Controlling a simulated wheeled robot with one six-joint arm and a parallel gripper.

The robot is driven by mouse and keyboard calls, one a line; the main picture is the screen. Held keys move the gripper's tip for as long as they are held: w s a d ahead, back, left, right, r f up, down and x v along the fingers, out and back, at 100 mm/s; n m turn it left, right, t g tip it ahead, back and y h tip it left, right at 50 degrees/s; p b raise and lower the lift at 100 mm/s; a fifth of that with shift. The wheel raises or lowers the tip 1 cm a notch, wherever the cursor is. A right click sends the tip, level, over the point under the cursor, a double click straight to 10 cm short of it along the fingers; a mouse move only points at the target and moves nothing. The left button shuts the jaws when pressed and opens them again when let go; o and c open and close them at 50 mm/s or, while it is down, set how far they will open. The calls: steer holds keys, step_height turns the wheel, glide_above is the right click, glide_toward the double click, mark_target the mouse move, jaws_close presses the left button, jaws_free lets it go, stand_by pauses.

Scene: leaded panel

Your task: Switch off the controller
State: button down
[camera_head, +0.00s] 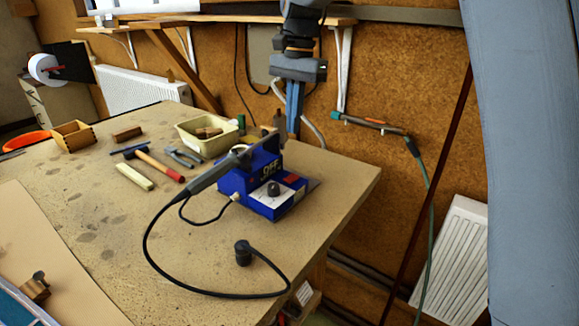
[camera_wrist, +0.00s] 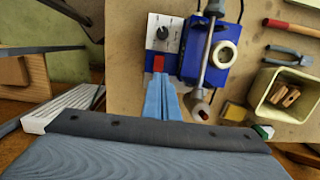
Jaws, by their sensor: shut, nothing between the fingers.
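The controller (camera_head: 262,205) is a blue box on the bench with a white front plate, a black dial (camera_head: 273,188), a red switch (camera_head: 291,179) and the word OFF behind the dial. A soldering iron (camera_head: 208,179) rests across its stand part. In the wrist view the controller (camera_wrist: 192,62) shows from above, with the dial (camera_wrist: 162,33) and the red switch (camera_wrist: 158,63). My gripper (camera_head: 293,131) has light blue fingers, shut and empty, behind the controller in the head view. In the wrist view the fingertips (camera_wrist: 160,76) appear right by the red switch; contact is unclear.
A cream tray (camera_head: 208,143) with brown blocks, pliers (camera_head: 183,158) and a red-handled hammer (camera_head: 158,167) lie left of the controller. A black plug (camera_head: 243,252) and looped cable lie in front. A radiator (camera_head: 450,265) stands beyond the bench's right edge.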

mark_target(288, 178)
steer(key=f+p, duration=0.1)
steer(key=f, duration=0.3)
steer(key=f+p, duration=0.1)
steer(key=f, duration=0.3)
steer(key=s+a+f+p, duration=0.1)
steer(key=f, duration=0.3)
steer(key=shift+s+f, duration=0.1)
steer(key=shift+f, duration=0.2)
